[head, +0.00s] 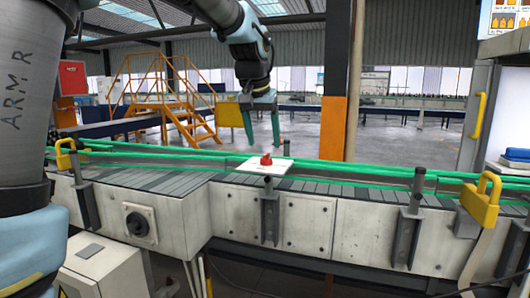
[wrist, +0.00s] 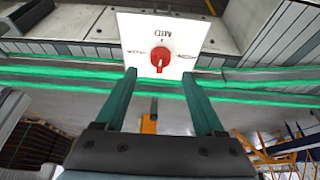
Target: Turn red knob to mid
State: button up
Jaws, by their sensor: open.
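The red knob (head: 266,160) sits on a white plate (head: 251,166) on top of the conveyor in the head view. In the wrist view, the knob (wrist: 160,57) is near the middle of the plate (wrist: 135,30). The plate carries the word MID at its upper edge and smaller marks left and right that I cannot read. A pale mark shows on the knob's lower side, away from MID. My gripper (head: 263,133) is open, its green fingers pointing down above the knob and apart from it. In the wrist view, my gripper (wrist: 159,77) has nothing between its fingers.
Green rails (head: 345,169) run along the conveyor behind the plate. A black rotary switch (head: 140,224) is on the front panel. The air around the knob looks clear.

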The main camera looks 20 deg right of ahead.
jog(key=v, duration=0.6)
jog(key=shift+b, duration=0.3)
jog(key=w+a+f+n+y, duration=0.2)
jog(key=a+f+n, duration=0.2)
jog(key=a+f, duration=1.45)
jog(key=s+a+f+n+g, duration=0.1)
jog(key=s+a+f, duration=0.3)
jog(key=a, duration=0.3)
jog(key=s+a+f+n+y, duration=0.1)
jog(key=s+a+f+n, duration=0.1)
jog(key=s+a+f, duration=0.3)
jog(key=a, duration=0.3)
jog(key=shift+s+f+g, duration=0.25)
jog(key=shift+f+g, duration=0.1)
jog(key=shift+g, duration=0.05)
